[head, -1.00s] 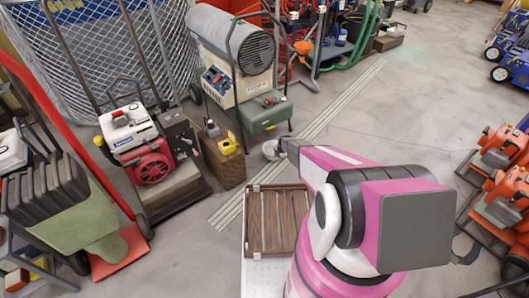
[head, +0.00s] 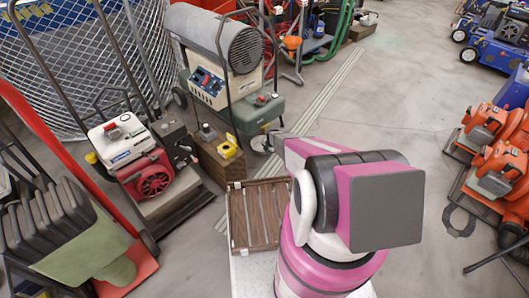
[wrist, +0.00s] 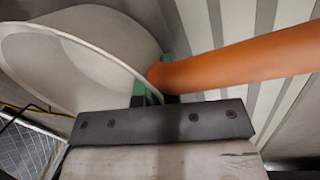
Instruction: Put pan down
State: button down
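The pan (wrist: 95,45) fills the upper left of the wrist view. It has a pale grey bowl, and an orange handle (wrist: 235,58) runs off to the right. My gripper (wrist: 153,90) is shut on it where the handle meets the bowl, with green finger pads showing there. In the head view the pan (head: 262,144) is a small pale round shape at the tip of my arm, held over the floor. The gripper (head: 277,139) is small there, and the handle is hidden behind my arm.
A slatted wooden crate top (head: 255,215) lies in front, below the pan. A wooden box (head: 218,160) with a yellow item stands left. A heater (head: 215,60) and a red-engined machine (head: 140,160) are behind. Orange machines (head: 492,150) line the right. Open floor lies between.

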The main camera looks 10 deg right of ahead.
jog(key=shift+d+f, duration=0.1)
jog(key=shift+f, duration=0.05)
jog(key=c, duration=1.3)
grip_release()
jog(key=shift+c, duration=0.2)
jog(key=s+r+m, duration=0.2)
jog(key=s+r, duration=0.2)
jog(key=r, duration=0.5)
jog(key=s+r+m, duration=0.3)
jog(key=r, duration=0.6)
jog(key=s+r+m, duration=0.2)
jog(key=s+r, duration=0.2)
jog(key=r, duration=0.5)
jog(key=s+a+r+m+g+h, duration=0.1)
jog(key=s+r+m+g, duration=0.1)
jog(key=s+r+m, duration=1.6)
jog(key=s+r, duration=0.7)
jog(key=r, duration=0.2)
jog(key=shift+s+a+r, duration=0.25)
jog(key=shift+s+a, duration=0.05)
jog(key=shift+s, duration=0.1)
